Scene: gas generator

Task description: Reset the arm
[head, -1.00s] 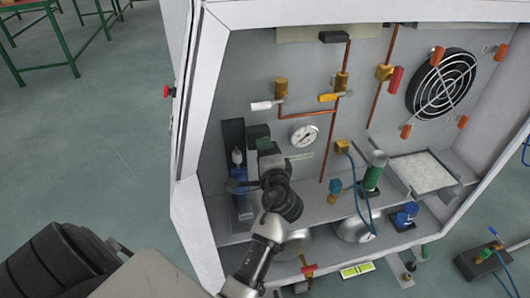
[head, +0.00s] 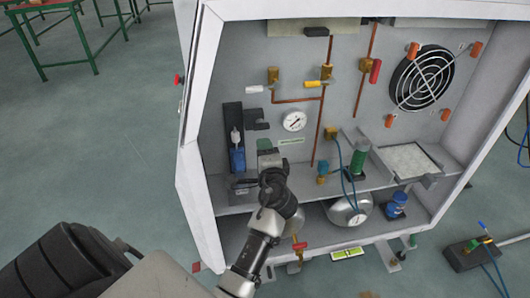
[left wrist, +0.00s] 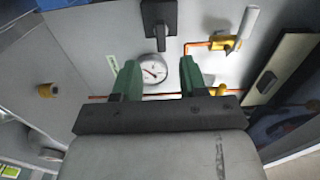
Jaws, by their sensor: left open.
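My left gripper (head: 267,150) is in front of the cabinet's back panel, below and left of the round pressure gauge (head: 294,121) in the head view. In the left wrist view, its two green fingers (left wrist: 160,78) are spread apart with nothing between them. The gauge (left wrist: 154,68) shows behind and between them, near the left finger. My left arm rises from the bottom of the head view and partly hides the lower shelf. My right gripper is not in view.
The white open cabinet (head: 196,175) holds copper pipes, a fan (head: 421,79), a blue bottle (head: 238,160), a green cylinder (head: 357,163) and a round metal vessel (head: 345,211). A small black device (head: 468,254) lies on the floor at right.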

